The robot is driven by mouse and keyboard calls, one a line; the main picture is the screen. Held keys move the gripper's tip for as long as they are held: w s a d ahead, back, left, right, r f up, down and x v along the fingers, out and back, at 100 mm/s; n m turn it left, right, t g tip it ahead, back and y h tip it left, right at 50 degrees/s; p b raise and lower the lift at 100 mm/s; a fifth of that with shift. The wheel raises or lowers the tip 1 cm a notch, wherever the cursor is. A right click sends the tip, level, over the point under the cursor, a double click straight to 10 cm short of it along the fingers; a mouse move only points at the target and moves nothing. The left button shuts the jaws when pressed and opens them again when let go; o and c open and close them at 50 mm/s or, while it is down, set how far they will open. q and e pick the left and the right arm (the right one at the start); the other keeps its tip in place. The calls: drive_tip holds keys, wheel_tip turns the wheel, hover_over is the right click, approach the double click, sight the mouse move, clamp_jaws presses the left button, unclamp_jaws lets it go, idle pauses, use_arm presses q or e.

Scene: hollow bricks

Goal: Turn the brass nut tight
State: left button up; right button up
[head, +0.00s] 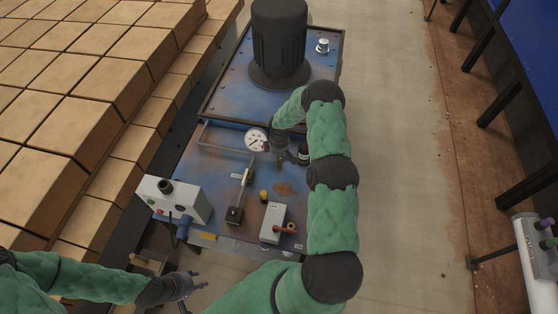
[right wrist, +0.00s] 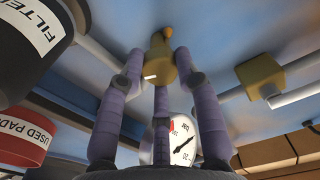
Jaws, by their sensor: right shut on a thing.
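The brass nut (right wrist: 158,62) shows at the top middle of the right wrist view, with a small white mark on its lower side. My right gripper (right wrist: 158,72) has its three purple-grey fingers closed around the nut. In the head view my right gripper (head: 284,149) is beside the dial gauge on the blue machine deck; the nut is hidden there by the gripper and arm. My left gripper (head: 190,284) is low at the left, away from the deck, with its fingers spread and nothing visible between them.
A white-faced gauge (head: 257,140) is close beside my right gripper. A black motor (head: 279,42) rises behind. Stacked bricks (head: 70,90) fill the left.

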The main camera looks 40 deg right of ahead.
drive_tip(key=m+b, duration=0.1)
drive_tip(key=m, duration=0.1)
drive_tip(key=m+b, duration=0.1)
drive_tip(key=shift+s+d+f+m+b, duration=0.1)
drive_tip(key=shift+s+f+m+b, duration=0.1)
drive_tip(key=shift+m+b, duration=0.2)
drive_tip(key=m+b, duration=0.2)
drive_tip(key=m, duration=0.1)
drive_tip(key=shift+m, duration=0.3)
drive_tip(key=m+b, duration=0.2)
drive_tip(key=m, duration=0.2)
drive_tip(key=shift+b, duration=0.4)
drive_tip(key=shift+a+m+b, duration=0.2)
drive_tip(key=shift+m+b, duration=0.35)
drive_tip(key=shift+m, duration=0.65)
drive_tip(key=shift+s, duration=0.1)
drive_tip(key=o, duration=1.2)
drive_tip(key=shift+c, duration=0.2)
drive_tip(key=shift+r, duration=0.15)
drive_tip(key=shift+r, duration=0.1)
